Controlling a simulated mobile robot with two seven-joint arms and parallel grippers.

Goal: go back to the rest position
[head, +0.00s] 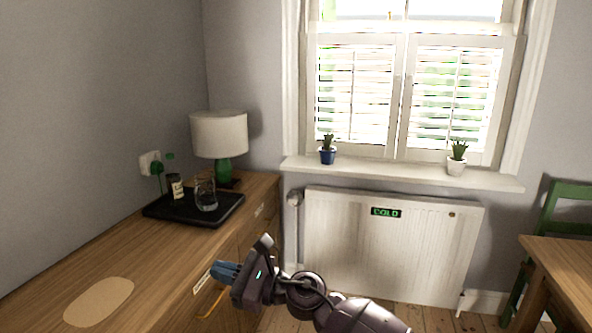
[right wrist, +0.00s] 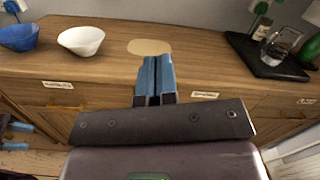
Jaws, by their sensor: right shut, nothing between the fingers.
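My right gripper (head: 226,271) reaches in from the bottom right of the head view, in front of the wooden sideboard (head: 150,262). Its blue fingers are together with nothing between them. In the right wrist view the same gripper (right wrist: 155,75) points at the sideboard front, its tips overlapping the top edge in the picture; I cannot tell whether they touch it. My left gripper is not in the head view. Blue-tipped fingers (right wrist: 14,137) show at the left edge of the right wrist view, probably my left gripper, but only in part.
A black tray (head: 158,211) holds a bottle (head: 176,187) and a glass (head: 206,196). A lamp (head: 219,136) stands behind it. A blue bowl (right wrist: 18,38) and a white bowl (right wrist: 81,41) stand on the sideboard. A radiator (head: 385,245) and table (head: 565,262) are to the right.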

